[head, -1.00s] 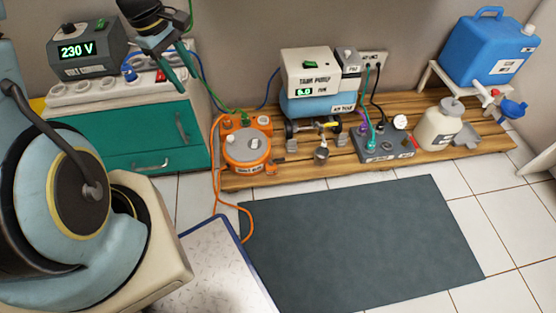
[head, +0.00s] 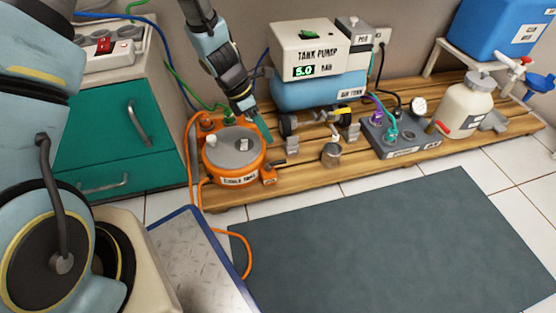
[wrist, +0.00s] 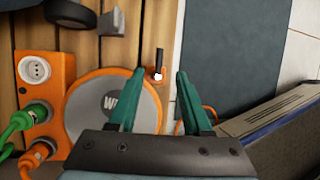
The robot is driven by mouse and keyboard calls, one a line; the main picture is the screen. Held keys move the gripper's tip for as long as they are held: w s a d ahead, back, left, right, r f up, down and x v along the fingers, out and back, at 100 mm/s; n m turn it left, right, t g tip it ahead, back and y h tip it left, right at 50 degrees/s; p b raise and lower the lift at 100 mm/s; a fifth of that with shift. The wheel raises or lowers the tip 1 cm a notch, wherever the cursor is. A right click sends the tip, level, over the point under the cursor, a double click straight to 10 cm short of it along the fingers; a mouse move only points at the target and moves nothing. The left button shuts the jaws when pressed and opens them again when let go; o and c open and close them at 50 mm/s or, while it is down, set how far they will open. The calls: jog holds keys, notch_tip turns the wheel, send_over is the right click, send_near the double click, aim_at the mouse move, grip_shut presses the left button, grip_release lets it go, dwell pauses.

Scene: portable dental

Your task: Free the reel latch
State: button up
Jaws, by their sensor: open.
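The orange cable reel (head: 235,178) sits on the wooden pallet, its grey top facing up. An orange latch block (head: 269,177) with a short black lever (head: 276,163) sticks out at its front right. In the wrist view the latch (wrist: 154,76) and its black lever (wrist: 160,56) appear between and beyond my teal fingertips. My gripper (head: 262,128) is open, pointing down just behind and above the reel's right side. In the wrist view my gripper (wrist: 161,76) is empty, and its left finger covers part of the reel (wrist: 97,110). I see no contact with the latch.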

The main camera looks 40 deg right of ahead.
aim_at(276, 164)
jog(key=b+x, duration=0.6)
jog(key=x, duration=0.5)
jog(key=shift+r, duration=0.1)
grip_shut()
dwell(0.3)
